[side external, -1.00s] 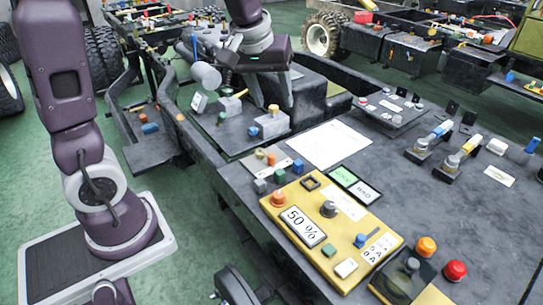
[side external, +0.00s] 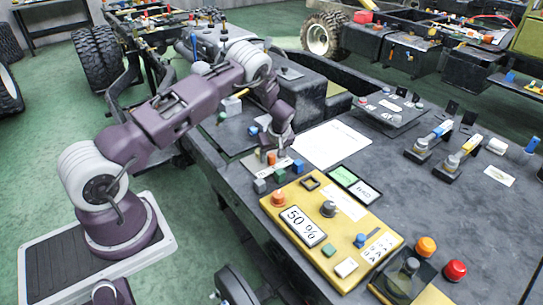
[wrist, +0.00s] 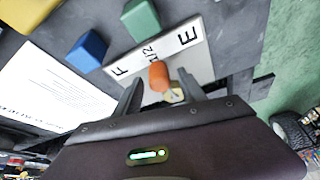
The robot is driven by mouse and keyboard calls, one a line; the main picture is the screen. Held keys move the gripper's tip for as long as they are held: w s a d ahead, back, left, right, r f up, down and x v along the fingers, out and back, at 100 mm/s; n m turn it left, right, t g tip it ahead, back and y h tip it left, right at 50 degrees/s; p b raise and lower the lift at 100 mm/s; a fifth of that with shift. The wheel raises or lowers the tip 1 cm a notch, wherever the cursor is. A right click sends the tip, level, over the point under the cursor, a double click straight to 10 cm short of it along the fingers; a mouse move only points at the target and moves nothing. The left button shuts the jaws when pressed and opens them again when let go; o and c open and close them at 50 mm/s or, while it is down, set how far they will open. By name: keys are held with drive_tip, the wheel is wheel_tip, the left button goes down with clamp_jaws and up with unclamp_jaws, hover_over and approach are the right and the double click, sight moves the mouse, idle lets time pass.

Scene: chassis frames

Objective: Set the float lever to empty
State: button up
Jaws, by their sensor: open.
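The float lever has an orange knob (wrist: 159,76) and stands at a pale plate (wrist: 205,62) lettered F, 1/2 and E in the wrist view. The knob is below the 1/2 mark, between F and E. It also shows as a small orange peg in the side view (side external: 272,158), just under my gripper (side external: 275,149). My gripper (wrist: 161,86) is open, with one finger on each side of the knob in the wrist view. Gaps show between knob and fingers; I cannot tell how deep the fingers reach. The lever's lower part is mostly hidden.
Blue (wrist: 87,51) and green (wrist: 141,19) blocks stand beside the plate. A white sheet (side external: 325,144) lies to the right. A yellow panel (side external: 325,262) with a 50 % display (side external: 303,226) and knobs is in front. The bench's left edge is close.

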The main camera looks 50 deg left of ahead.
clamp_jaws()
idle(1.4)
